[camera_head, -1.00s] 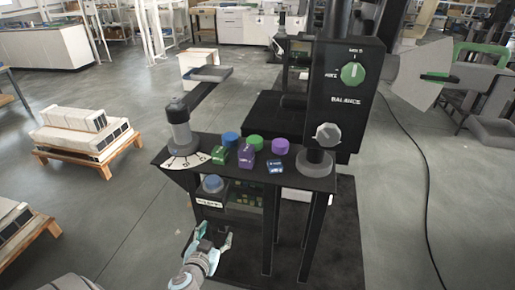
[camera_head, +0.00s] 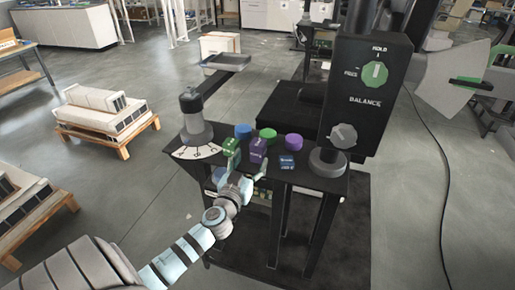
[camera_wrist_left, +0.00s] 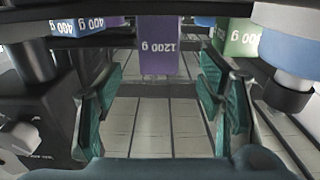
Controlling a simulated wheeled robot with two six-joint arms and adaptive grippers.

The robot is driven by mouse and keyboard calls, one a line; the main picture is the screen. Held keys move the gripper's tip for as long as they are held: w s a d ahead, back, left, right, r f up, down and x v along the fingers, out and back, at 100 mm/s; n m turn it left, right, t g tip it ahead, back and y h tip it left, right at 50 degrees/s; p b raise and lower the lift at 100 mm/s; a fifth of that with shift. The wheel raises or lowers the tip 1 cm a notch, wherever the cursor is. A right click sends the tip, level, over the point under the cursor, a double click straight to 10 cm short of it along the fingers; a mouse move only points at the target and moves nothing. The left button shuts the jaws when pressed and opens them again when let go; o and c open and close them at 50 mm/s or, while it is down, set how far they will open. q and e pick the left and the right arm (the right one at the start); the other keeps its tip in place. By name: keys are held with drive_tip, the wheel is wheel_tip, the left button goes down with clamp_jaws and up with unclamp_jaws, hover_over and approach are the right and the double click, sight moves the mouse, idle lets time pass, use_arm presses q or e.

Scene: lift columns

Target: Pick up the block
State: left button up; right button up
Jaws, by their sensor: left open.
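A purple block (camera_head: 258,150) stands on the black bench top between a green block (camera_head: 231,146) and a blue block (camera_head: 287,162). In the left wrist view the purple block (camera_wrist_left: 158,45), marked 1200 g, lies centred beyond the fingers, with the blue block (camera_wrist_left: 78,26) to the left and the green block (camera_wrist_left: 240,38) to the right. My left gripper (camera_head: 243,167) is open and empty at the bench's front edge, in front of the purple block. Its teal fingers (camera_wrist_left: 160,92) are spread with a gap between them. My right gripper is not in view.
Blue (camera_head: 243,131), green (camera_head: 268,135) and purple (camera_head: 293,141) discs sit behind the blocks. A grey knobbed post (camera_head: 194,117) with a dial stands left, and a black HOLD/BALANCE panel (camera_head: 365,95) rises at right.

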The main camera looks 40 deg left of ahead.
sight(256, 150)
use_arm(q)
drive_tip(key=p+x, duration=0.1)
drive_tip(key=x, duration=0.6)
drive_tip(key=shift+w+r, duration=0.15)
drive_tip(key=shift+w, duration=0.15)
clamp_jaws()
drive_tip(key=shift+r, duration=0.1)
